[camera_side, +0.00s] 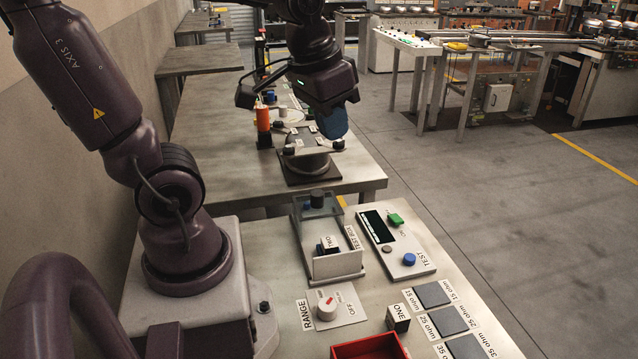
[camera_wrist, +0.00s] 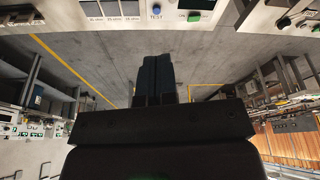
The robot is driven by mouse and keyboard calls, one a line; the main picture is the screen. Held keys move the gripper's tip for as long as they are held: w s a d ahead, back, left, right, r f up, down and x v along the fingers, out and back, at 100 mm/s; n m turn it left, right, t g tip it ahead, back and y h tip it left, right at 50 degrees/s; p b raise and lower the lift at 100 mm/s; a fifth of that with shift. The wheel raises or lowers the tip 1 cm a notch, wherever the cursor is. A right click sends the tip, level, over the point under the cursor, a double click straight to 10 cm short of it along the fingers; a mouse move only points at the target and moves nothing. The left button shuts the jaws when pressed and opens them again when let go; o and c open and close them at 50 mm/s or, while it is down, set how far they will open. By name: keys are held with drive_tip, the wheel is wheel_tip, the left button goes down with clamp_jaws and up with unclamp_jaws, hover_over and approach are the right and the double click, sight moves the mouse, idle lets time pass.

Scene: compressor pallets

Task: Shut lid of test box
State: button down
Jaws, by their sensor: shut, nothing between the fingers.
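The test box (camera_side: 338,267) stands on the near bench in the side view. It holds a block marked TWO (camera_side: 328,244). A clear lid with a black knob (camera_side: 317,198) is at the box's far end; the near part around the block looks uncovered. Exactly how the lid sits is hard to tell. My gripper (camera_side: 334,124) is high and well beyond the box, over the right edge of the far bench. Its fingers are together and empty in the wrist view (camera_wrist: 157,75). It touches nothing I can see.
The test panel (camera_side: 395,243) with green and blue buttons is just right of the box. A range dial (camera_side: 327,308), block ONE (camera_side: 398,317), resistor pads (camera_side: 433,294) and a red tray (camera_side: 370,347) are nearer. A round fixture (camera_side: 309,163) stands below my gripper.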

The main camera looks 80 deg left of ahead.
drive_tip(key=w+a+f+n+g+h, duration=0.1)
drive_tip(key=w+a+f+n+g, duration=0.3)
drive_tip(key=a, duration=0.6)
drive_tip(key=w+a+f+n+t+h, duration=0.1)
drive_tip(key=a+f+n+h, duration=0.15)
drive_tip(key=a+f, duration=0.45)
drive_tip(key=w+a+f+n+g+h, duration=0.1)
drive_tip(key=w+a+f+n+g, duration=0.2)
drive_tip(key=a, duration=0.9)
drive_tip(key=shift+n+t, duration=0.25)
drive_tip(key=shift+t, duration=0.15)
drive_tip(key=shift+s+d+f, duration=0.7)
drive_tip(key=shift+d+f, duration=0.6)
drive_tip(key=shift+f, duration=0.15)
drive_tip(key=shift+s+d+f, duration=0.7)
drive_tip(key=shift+d+f, duration=0.55)
drive_tip(key=shift+f, duration=0.2)
drive_tip(key=shift+s+d+f, duration=0.7)
drive_tip(key=shift+d+f, duration=0.6)
drive_tip(key=shift+f, duration=0.15)
drive_tip(key=d, duration=1.2)
